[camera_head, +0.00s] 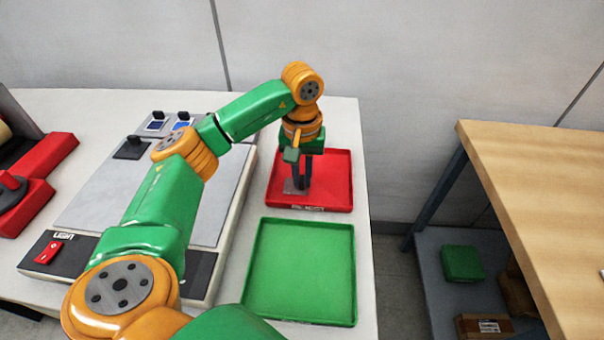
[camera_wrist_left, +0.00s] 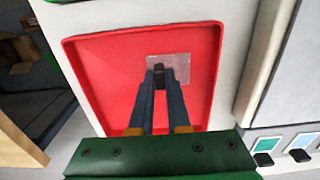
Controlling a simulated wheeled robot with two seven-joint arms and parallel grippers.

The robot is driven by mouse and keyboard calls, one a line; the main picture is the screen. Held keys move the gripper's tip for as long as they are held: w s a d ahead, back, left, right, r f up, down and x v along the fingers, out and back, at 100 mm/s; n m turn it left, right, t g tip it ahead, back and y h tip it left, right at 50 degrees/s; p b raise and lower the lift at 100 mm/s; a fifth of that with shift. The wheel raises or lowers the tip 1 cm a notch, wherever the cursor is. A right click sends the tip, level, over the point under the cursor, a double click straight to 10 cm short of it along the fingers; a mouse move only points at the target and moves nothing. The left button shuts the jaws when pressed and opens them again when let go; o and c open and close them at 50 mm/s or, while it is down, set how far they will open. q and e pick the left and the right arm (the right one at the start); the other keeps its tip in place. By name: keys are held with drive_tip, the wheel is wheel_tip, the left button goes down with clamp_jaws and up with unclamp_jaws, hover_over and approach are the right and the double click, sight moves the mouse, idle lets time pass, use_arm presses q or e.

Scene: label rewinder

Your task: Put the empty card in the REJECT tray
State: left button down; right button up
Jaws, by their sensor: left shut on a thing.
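The red tray (camera_head: 338,170) stands on the white table; the label on its front is hard to read. My left gripper (camera_head: 303,184) points down inside the tray, left of its middle. In the left wrist view the gripper (camera_wrist_left: 160,76) is shut on the black knob of a clear, empty card (camera_wrist_left: 182,62). The card also shows as a pale patch in the head view (camera_head: 290,187). It lies flat over the red tray floor (camera_wrist_left: 105,72); whether it touches the floor, I cannot tell. My right gripper is not in view.
A green tray (camera_head: 300,270) stands in front of the red one, empty. A light panel (camera_head: 95,195) on the left carries cards with black knobs (camera_head: 157,124) at its back edge. A red machine (camera_head: 40,165) is far left. A wooden table (camera_head: 540,200) is at right.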

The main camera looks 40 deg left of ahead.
sight(302, 179)
use_arm(q)
drive_tip(key=c, duration=0.9)
unclamp_jaws()
wheel_tip(302, 179, up, 12)
drive_tip(key=p, duration=0.3)
drive_tip(key=shift+r+p, duration=0.15)
drive_tip(key=shift+p, duration=0.15)
